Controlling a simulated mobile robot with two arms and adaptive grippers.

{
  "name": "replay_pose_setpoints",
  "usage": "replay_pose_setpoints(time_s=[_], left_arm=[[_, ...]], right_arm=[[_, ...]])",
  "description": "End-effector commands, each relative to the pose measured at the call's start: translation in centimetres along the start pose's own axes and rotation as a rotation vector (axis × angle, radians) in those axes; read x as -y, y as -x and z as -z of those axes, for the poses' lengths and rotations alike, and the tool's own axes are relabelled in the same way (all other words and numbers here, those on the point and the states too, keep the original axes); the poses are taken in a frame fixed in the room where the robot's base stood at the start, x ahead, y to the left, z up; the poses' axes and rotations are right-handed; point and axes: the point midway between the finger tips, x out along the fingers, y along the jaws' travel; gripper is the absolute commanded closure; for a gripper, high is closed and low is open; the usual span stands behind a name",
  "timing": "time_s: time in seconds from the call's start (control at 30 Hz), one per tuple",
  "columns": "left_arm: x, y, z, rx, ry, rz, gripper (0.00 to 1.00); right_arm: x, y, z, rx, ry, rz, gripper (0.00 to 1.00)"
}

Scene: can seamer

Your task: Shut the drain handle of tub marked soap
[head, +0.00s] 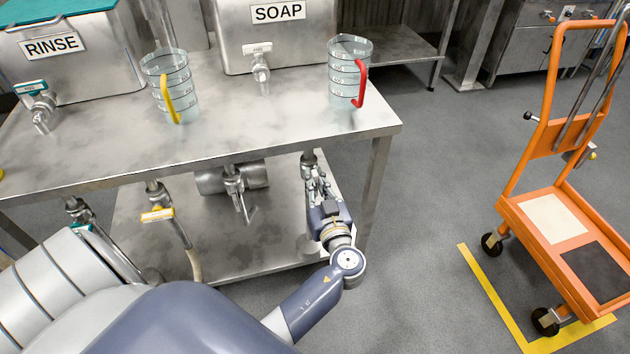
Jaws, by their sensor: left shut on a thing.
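The steel tub marked SOAP (300,42) stands on the bench, with a white-labelled tap (260,68) at its front. My left gripper (316,182) is under the bench at the right, shut on a drain handle below a short pipe (308,160). The gripper hides most of that handle, so its angle and any label cannot be told. Another drain valve (233,180) hangs to its left, with a lever pointing down. My right gripper is not in view.
The tub marked RINSE (75,62) is at the left. Jugs with a yellow handle (172,88) and a red handle (347,75) stand on the bench (220,125). Yellow (157,214) and teal (78,229) drain handles are farther left. An orange cart (515,215) is right.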

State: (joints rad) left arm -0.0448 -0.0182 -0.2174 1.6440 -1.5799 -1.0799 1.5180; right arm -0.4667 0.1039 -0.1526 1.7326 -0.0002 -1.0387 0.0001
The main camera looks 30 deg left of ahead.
Motion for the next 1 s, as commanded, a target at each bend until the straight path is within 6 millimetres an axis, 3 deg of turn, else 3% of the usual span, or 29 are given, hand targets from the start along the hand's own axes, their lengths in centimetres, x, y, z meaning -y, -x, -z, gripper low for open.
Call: replay_pose_setpoints(time_s=[0.27,0.6,1.0], left_arm=[[-0.1,0.0,-0.1,-0.002,-0.123,0.0,1.0],[-0.3,0.0,-0.1,-0.002,-0.407,0.0,1.0],[-0.5,0.0,-0.1,-0.001,-0.677,0.0,1.0]], right_arm=[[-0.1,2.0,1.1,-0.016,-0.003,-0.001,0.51],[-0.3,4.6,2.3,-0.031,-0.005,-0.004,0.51],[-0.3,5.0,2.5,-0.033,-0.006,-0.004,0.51]])
